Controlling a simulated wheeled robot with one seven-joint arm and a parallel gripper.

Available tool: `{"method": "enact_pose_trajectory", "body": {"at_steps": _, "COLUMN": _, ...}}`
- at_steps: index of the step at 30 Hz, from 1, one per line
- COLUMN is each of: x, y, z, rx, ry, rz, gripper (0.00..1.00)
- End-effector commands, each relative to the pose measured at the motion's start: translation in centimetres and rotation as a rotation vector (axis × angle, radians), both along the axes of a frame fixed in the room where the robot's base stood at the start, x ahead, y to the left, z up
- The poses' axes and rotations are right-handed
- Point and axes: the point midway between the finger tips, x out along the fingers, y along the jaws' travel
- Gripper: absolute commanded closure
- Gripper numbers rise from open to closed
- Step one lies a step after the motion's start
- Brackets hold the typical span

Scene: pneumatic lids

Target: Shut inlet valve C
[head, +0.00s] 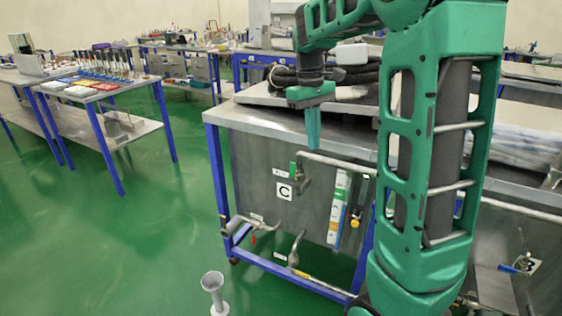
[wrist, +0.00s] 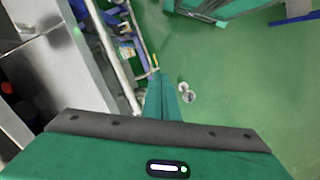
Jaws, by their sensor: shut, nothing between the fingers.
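A square label with the letter C (head: 284,191) is on the grey metal front of the bench. I cannot tell whether this valve is open or shut. My gripper (head: 313,145) points down just above the pipe, to the upper right of the green handle, with its fingers together and empty. In the wrist view my gripper (wrist: 167,75) shows closed fingers over the floor beside the bench; the valve is not clear there.
Lower on the bench are another valve fitting (head: 250,222) and a pipe elbow (head: 295,250). A yellow knob (head: 355,220) sits right of the label. A white funnel-like stand (head: 213,290) is on the open green floor. My arm hides part of the bench at right.

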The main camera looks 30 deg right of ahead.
Motion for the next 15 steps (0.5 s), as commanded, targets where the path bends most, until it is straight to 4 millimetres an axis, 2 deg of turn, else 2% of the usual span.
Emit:
{"method": "enact_pose_trajectory", "body": {"at_steps": 1, "x": 2.5, "y": 0.6, "z": -0.2, "rx": -0.004, "ry": 0.015, "rz": 0.058, "gripper": 1.00}}
{"method": "enact_pose_trajectory", "body": {"at_steps": 6, "x": 9.4, "y": 2.6, "z": -0.7, "rx": -0.010, "ry": 0.057, "rz": 0.245, "gripper": 1.00}}
{"method": "enact_pose_trajectory", "body": {"at_steps": 10, "x": 13.2, "y": 4.3, "z": -1.4, "rx": -0.014, "ry": 0.083, "rz": 0.359, "gripper": 1.00}}
{"method": "enact_pose_trajectory", "body": {"at_steps": 15, "x": 16.0, "y": 5.8, "z": -2.2, "rx": -0.015, "ry": 0.105, "rz": 0.452, "gripper": 1.00}}
